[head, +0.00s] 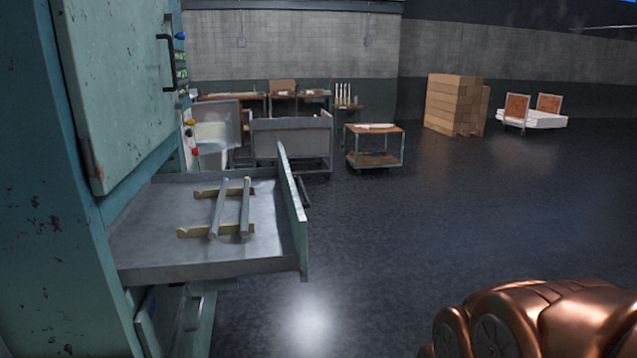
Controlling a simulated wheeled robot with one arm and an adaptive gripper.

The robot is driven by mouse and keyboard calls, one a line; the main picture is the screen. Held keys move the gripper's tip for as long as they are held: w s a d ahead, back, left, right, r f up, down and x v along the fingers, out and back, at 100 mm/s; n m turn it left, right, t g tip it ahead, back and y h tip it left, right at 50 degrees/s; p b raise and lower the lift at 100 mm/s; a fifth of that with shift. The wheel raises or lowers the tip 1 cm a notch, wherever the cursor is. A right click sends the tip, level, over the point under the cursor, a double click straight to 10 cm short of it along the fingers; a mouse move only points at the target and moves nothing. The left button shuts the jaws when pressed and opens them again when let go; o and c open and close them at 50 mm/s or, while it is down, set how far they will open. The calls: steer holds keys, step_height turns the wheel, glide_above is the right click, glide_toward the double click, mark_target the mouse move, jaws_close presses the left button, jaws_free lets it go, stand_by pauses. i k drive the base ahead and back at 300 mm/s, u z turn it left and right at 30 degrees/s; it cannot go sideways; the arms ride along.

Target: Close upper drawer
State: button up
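The upper drawer (270,263) is pulled out of the teal, worn metal cabinet (65,250) at the left of the head view. It is a grey metal tray with a thin teal front panel (293,215) on its right side. Two grey tubes (218,208) lie side by side across two yellowish notched supports (215,232) inside it. A copper-coloured part of my arm shows at the bottom right, well apart from the drawer. My gripper is not in view.
A cabinet door (115,80) with a dark handle (166,62) is above the drawer. A lower front with a handle (195,312) is below. Carts, including a brown-topped one (374,129), and stacked boxes (455,104) stand farther back. The floor right of the drawer is clear.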

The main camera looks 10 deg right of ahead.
mark_target(161, 237)
steer(key=z, duration=0.55)
steer(key=i, duration=2.1)
steer(key=u, duration=1.3)
steer(key=i, duration=0.4)
steer(key=u, duration=0.4)
steer(key=k, duration=1.15)
steer(key=u, duration=0.2)
